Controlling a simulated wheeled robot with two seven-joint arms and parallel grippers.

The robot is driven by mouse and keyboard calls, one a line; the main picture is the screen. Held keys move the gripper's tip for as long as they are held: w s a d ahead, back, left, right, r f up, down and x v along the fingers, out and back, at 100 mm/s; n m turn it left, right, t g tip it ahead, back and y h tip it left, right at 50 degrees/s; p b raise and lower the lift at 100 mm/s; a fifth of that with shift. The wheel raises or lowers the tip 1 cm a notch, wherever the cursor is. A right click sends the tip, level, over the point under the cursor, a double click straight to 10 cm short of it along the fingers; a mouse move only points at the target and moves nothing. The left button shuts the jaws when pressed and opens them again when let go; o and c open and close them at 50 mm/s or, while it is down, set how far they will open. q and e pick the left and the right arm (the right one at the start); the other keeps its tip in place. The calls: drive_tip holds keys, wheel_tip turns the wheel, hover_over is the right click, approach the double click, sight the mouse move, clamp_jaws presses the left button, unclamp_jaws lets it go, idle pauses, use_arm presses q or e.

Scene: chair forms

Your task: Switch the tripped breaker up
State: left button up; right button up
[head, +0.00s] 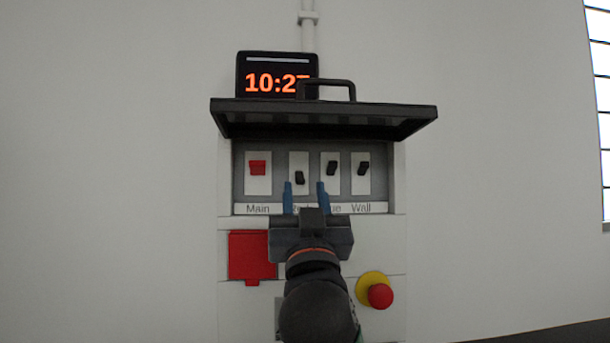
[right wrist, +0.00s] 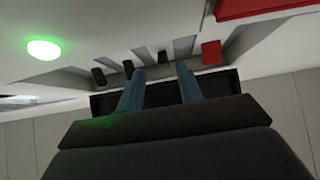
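The breaker panel (head: 238,190) sits on the wall under a raised dark cover (head: 323,119). It holds a red main switch (head: 257,168) and three black switches. The black switch nearest the main one (head: 299,178) sits lower than the other two (head: 331,168) (head: 363,168), which are up. My right gripper (head: 305,188) is in front of the panel, its blue fingers apart with nothing between them. The low switch shows between and above the fingertips. In the right wrist view the fingers (right wrist: 160,85) are also apart, pointing at the switch row. My left gripper is not in view.
The open cover overhangs the switches, with a handle (head: 328,83) on top. A clock (head: 276,76) is above it. Below are a red flap (head: 252,256) and a red button on a yellow base (head: 379,294).

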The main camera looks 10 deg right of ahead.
drive_tip(key=shift+w+a+r+p, duration=0.35)
drive_tip(key=shift+w+a+r, duration=0.05)
drive_tip(key=shift+w+r, duration=0.25)
drive_tip(key=shift+d, duration=0.25)
drive_tip(key=shift+a, duration=0.15)
clamp_jaws()
drive_tip(key=shift+r+g, duration=0.1)
drive_tip(key=shift+g, duration=0.2)
drive_tip(key=g, duration=0.1)
drive_tip(key=r+g, duration=0.1)
drive_tip(key=g, duration=0.1)
drive_tip(key=shift+s+r+g, duration=0.3)
drive_tip(key=shift+s, duration=0.1)
drive_tip(key=shift+r+g, duration=0.25)
drive_tip(key=shift+g, duration=0.4)
drive_tip(key=shift+r+g, duration=0.25)
drive_tip(key=shift+g, duration=0.4)
drive_tip(key=shift+r, duration=0.1)
